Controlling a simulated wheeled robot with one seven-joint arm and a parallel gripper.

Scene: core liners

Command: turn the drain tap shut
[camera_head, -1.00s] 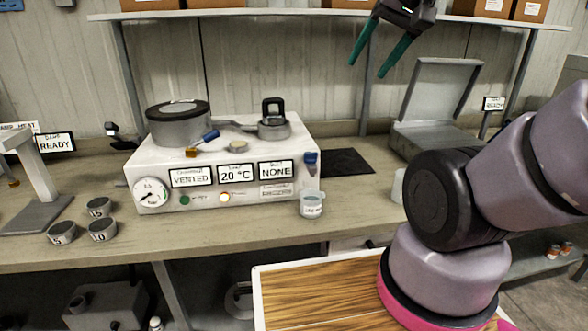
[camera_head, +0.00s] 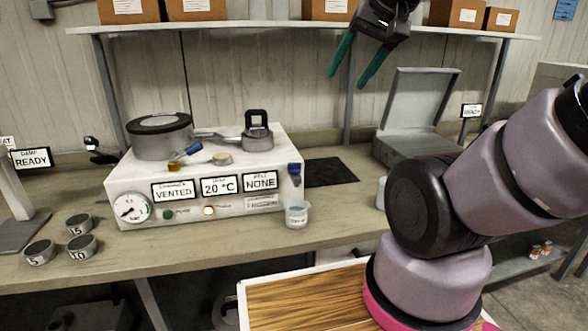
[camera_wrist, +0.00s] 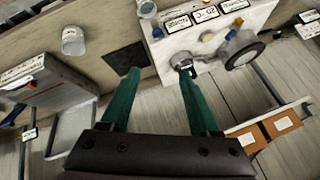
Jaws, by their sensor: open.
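A white machine (camera_head: 206,205) with a gauge and display plates stands on the bench. A small blue tap (camera_head: 294,172), which seems to be the drain tap, sits at its front right corner. It also shows in the wrist view (camera_wrist: 157,32); its handle angle is too small to judge. A clear labelled cup (camera_head: 296,214) stands below the tap. My gripper (camera_head: 347,80) has two green fingers spread apart with nothing between them. It is high above the bench, up and right of the tap, and touches nothing. In the wrist view the fingers (camera_wrist: 158,72) point toward the bench.
A second blue-handled valve with a brass body (camera_head: 184,154) lies on the machine's top, near a round lidded chamber (camera_head: 160,136) and a clamp (camera_head: 257,132). A dark mat (camera_head: 331,171) and an open-lidded case (camera_head: 412,145) are to the right. A shelf with boxes runs behind.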

